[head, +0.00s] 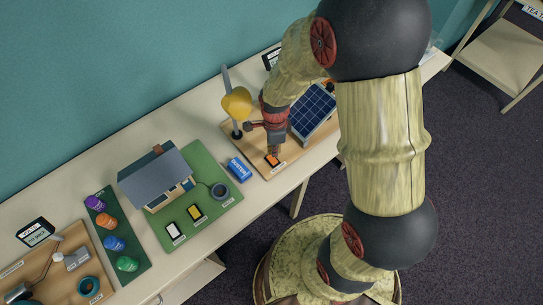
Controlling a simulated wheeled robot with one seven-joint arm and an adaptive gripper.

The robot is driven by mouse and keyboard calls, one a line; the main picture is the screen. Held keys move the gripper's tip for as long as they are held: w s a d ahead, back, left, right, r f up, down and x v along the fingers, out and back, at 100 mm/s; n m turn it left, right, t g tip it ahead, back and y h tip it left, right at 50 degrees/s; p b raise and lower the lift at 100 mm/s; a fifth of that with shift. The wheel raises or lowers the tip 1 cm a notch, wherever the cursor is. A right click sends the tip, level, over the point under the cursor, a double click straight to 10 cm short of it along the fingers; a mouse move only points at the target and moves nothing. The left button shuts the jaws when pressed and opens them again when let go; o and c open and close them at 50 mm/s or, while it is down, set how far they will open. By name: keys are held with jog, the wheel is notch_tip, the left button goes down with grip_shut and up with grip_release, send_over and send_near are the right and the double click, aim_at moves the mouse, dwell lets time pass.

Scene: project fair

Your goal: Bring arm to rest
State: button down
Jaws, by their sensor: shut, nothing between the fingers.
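My gripper (274,150) is in the middle of the head view, at the end of my raised and bent arm. It points down over the wooden board (262,167) that carries the solar panel (313,111). Its fingers are shut and hold nothing.
The long table (90,170) runs along the teal wall. A yellow propeller model (237,103) stands left of my gripper, near a blue box (239,169). A model house (157,180) sits on a green board. A shelf stand (500,55) is at the upper right. Dark floor (480,200) is clear at right.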

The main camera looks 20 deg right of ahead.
jog(key=shift+r+p, duration=0.45)
jog(key=shift+r, duration=0.4)
